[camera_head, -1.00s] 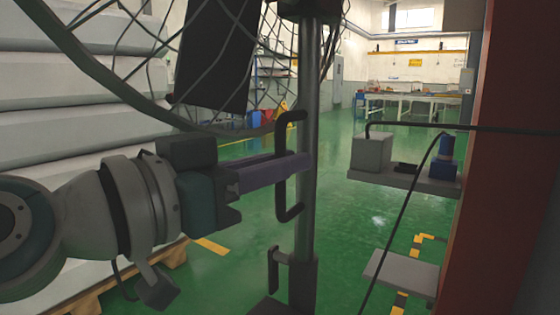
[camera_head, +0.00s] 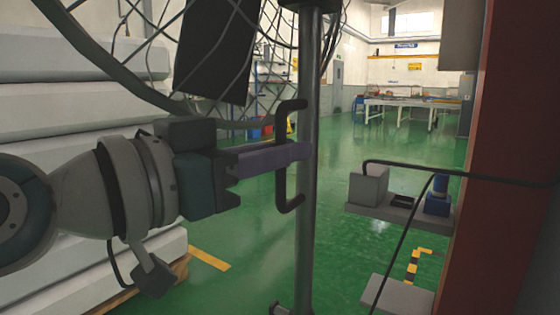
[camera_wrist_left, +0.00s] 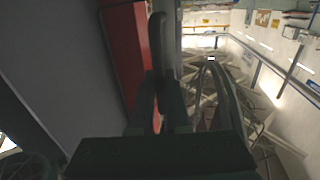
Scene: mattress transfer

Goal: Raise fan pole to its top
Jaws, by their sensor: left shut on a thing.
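The fan pole (camera_head: 308,100) is a grey upright tube right of the middle in the head view. A black C-shaped handle (camera_head: 286,196) is fixed to its left side. My left gripper (camera_head: 293,153) comes in from the left and is shut on the upright bar of this handle. Its fingers (camera_wrist_left: 158,108) also show in the left wrist view, with a dark bar between them. The fan's wire cage (camera_head: 110,75) fills the upper left and its top is cut off. A lower fitting on the pole (camera_head: 282,309) just shows at the bottom edge. My right gripper is out of view.
Stacked white mattresses (camera_head: 85,115) stand on a wooden pallet at the left. A dark cable hangs there.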

